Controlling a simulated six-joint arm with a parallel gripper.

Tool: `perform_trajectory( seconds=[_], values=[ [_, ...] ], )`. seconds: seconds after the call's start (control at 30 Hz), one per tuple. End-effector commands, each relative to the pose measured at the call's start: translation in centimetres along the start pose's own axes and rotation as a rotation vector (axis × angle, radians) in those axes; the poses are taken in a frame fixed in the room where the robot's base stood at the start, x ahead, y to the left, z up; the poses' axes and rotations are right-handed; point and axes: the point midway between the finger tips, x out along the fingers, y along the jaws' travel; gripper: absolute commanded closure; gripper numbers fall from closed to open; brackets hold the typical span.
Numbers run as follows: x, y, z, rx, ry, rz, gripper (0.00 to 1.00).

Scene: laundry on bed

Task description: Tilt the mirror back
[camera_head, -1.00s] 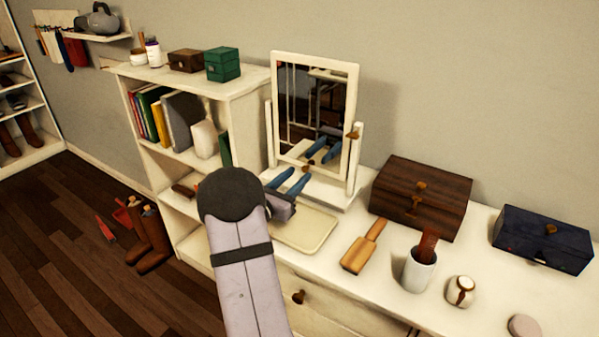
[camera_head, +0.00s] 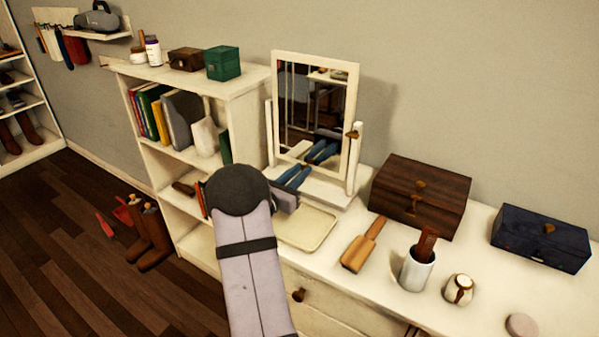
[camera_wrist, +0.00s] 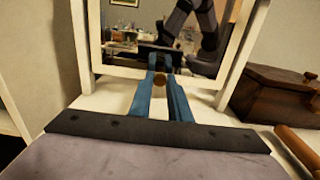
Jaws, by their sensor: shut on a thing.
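The mirror (camera_head: 356,95) has a cream frame and stands on the dresser, held between two side posts with a brown knob (camera_head: 353,134) on the right post. It looks close to upright. A small brown knob (camera_wrist: 159,80) sits at the middle of the frame's lower edge. My gripper (camera_head: 301,172) reaches it from the front with blue fingers. In the wrist view my gripper (camera_wrist: 161,76) has its fingers on either side of this lower knob, shut on it. The glass reflects the fingers and arm. In the head view the fingers mostly hide the lower knob.
A cream tray (camera_head: 312,240) lies below my gripper. A brown wooden box (camera_head: 440,190), a wooden brush (camera_head: 362,247), a white cup (camera_head: 416,272) and a dark blue box (camera_head: 545,240) stand to the right. A bookshelf (camera_head: 245,90) stands close on the left.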

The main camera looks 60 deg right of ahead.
Motion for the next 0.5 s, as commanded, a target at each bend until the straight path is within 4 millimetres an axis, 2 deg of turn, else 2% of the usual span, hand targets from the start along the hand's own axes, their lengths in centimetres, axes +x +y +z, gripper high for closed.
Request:
perform_trajectory(
  seconds=[0.2, 0.5],
  values=[
    [-1.8, 0.1, 1.8, 0.001, 0.118, 0.001, 1.0],
    [-4.0, -0.1, 3.0, 0.001, 0.289, -0.001, 1.0]
  ],
)
